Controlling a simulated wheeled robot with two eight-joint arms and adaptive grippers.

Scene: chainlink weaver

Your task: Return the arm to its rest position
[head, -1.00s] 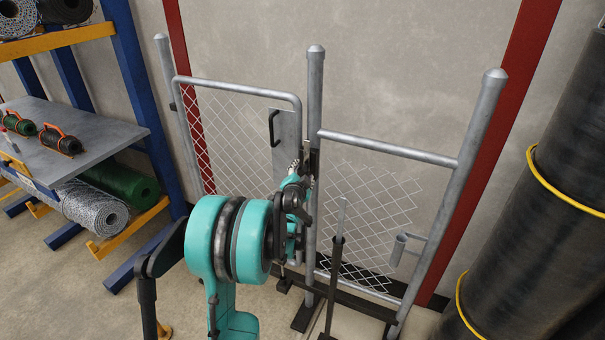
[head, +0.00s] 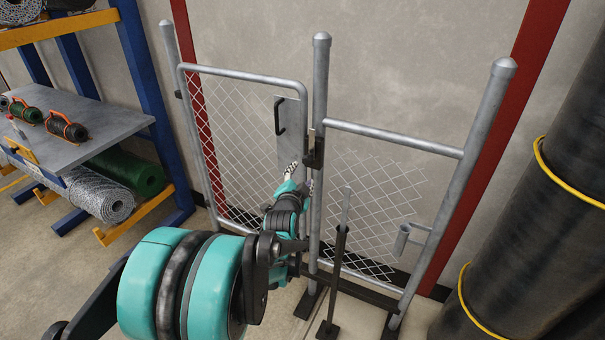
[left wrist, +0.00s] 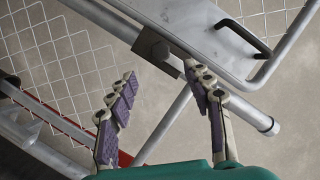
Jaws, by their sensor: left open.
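My left arm reaches in from the bottom left of the head view, with its teal joints in front. My left gripper (head: 300,175) is low in front of the middle post (head: 319,90), below the dark latch (head: 314,148). In the left wrist view the two purple-padded fingers (left wrist: 162,80) are spread apart with nothing between them. The latch block (left wrist: 157,48) and the gate plate (left wrist: 205,35) lie beyond the fingertips. My right gripper is not in view.
The mesh gate (head: 240,75) with its black handle (head: 279,115) is left of the post. A fence panel (head: 390,138) stands right of it, with a dark stand (head: 336,270) in front. A shelf rack (head: 145,80) stands left, and big black rolls (head: 530,230) stand right.

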